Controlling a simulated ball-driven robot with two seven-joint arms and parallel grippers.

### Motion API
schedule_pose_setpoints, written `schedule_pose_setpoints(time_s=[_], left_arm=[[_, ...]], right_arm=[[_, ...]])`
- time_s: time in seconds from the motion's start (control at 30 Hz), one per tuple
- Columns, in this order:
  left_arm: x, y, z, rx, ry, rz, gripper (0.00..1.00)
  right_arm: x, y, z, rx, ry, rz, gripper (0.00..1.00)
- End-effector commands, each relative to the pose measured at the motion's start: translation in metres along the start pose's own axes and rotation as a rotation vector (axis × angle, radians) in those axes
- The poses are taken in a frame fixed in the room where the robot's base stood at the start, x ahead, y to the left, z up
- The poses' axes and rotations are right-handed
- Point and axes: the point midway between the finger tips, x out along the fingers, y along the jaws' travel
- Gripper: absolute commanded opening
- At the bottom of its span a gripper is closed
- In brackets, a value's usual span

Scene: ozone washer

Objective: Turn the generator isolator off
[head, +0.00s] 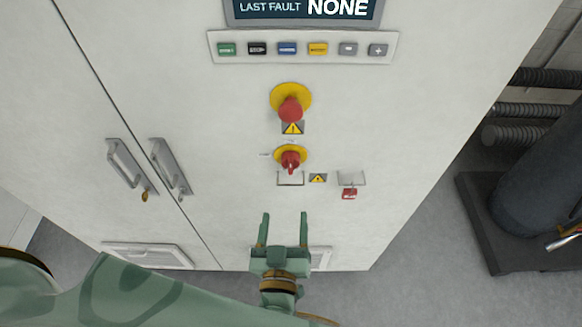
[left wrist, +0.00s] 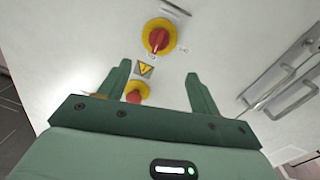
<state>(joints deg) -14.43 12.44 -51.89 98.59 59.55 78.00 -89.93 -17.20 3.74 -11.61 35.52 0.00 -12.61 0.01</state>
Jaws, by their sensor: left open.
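The generator isolator (head: 290,159) is a red rotary handle on a yellow round plate, low on the white cabinet front. Its handle looks roughly upright; the small labels around it are too small to read. It also shows at the top of the left wrist view (left wrist: 158,40), which looks upside down compared with the head view. My left gripper (head: 284,216) is open and empty, below the isolator in the head view and apart from it. In the left wrist view its two fingers (left wrist: 158,85) stand wide apart. My right gripper is not in view.
A red mushroom button (head: 291,110) on yellow sits above the isolator, with a warning label (head: 292,128) between. A red padlock (head: 349,193) hangs at lower right. Door handles (head: 128,165) stick out at left. A dark cylinder (head: 545,170) stands at right.

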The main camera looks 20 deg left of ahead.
Motion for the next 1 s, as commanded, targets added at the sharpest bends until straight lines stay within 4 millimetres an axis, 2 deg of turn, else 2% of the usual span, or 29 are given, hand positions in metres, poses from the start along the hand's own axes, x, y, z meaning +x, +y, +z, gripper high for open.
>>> schedule_pose_setpoints(time_s=[0.3,0.5,0.7,1.0], left_arm=[[0.081,0.001,-0.003,0.001,0.006,0.002,0.64],[0.121,0.001,-0.002,0.001,0.004,0.002,0.64],[0.141,0.000,-0.001,0.000,0.002,0.002,0.64],[0.143,0.000,-0.001,-0.001,0.001,0.001,0.64]], right_arm=[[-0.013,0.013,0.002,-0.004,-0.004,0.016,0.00],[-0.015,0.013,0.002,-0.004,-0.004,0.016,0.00],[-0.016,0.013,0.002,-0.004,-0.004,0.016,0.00],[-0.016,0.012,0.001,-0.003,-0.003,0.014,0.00]])
